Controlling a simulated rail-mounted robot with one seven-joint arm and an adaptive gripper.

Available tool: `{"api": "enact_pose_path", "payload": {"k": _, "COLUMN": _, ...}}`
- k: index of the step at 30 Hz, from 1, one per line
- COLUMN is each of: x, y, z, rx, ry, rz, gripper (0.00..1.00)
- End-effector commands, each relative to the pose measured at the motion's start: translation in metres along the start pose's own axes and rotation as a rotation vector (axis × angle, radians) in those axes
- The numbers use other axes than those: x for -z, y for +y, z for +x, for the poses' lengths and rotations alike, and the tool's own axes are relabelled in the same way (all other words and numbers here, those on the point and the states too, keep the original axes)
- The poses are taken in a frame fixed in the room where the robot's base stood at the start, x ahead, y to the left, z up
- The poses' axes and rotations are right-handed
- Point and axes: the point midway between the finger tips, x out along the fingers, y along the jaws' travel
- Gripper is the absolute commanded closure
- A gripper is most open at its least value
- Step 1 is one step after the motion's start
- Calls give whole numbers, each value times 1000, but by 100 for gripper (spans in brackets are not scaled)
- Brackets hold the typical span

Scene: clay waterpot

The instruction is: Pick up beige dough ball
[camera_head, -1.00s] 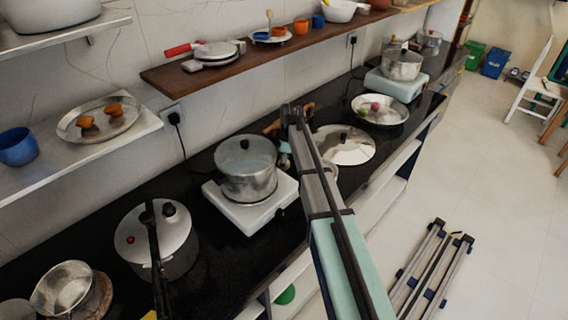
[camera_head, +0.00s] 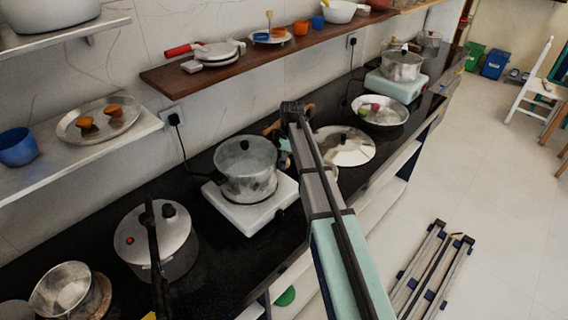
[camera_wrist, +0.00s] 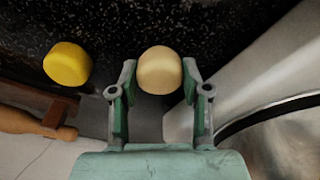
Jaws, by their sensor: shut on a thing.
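The beige dough ball (camera_wrist: 159,70) shows in the wrist view, between the fingertips of my gripper (camera_wrist: 158,84). My gripper is shut on it, with a green-padded finger on each side. Black speckled countertop lies behind the ball; I cannot tell how high above it the ball is. In the head view my arm hides the ball, and the fingers are not clear there.
A yellow round piece (camera_wrist: 67,64) lies left of my gripper. A wooden handled tool (camera_wrist: 40,124) is at lower left. A metal lid (camera_head: 343,146) lies to the right of my arm, and a steel pot (camera_head: 246,170) on a white burner stands to its left.

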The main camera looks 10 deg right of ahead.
Motion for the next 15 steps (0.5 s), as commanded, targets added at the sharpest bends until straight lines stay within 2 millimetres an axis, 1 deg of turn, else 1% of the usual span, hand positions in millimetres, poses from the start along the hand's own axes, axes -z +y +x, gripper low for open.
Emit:
{"api": "enact_pose_path", "payload": {"k": 5, "x": 4, "y": 1, "z": -26, "rx": -4, "ry": 1, "rz": 0, "gripper": 88}}
{"api": "enact_pose_path", "payload": {"k": 8, "x": 6, "y": 1, "z": -48, "rx": -5, "ry": 2, "rz": 0, "gripper": 88}}
{"api": "enact_pose_path", "payload": {"k": 15, "x": 14, "y": 2, "z": -113, "rx": -5, "ry": 2, "rz": 0, "gripper": 88}}
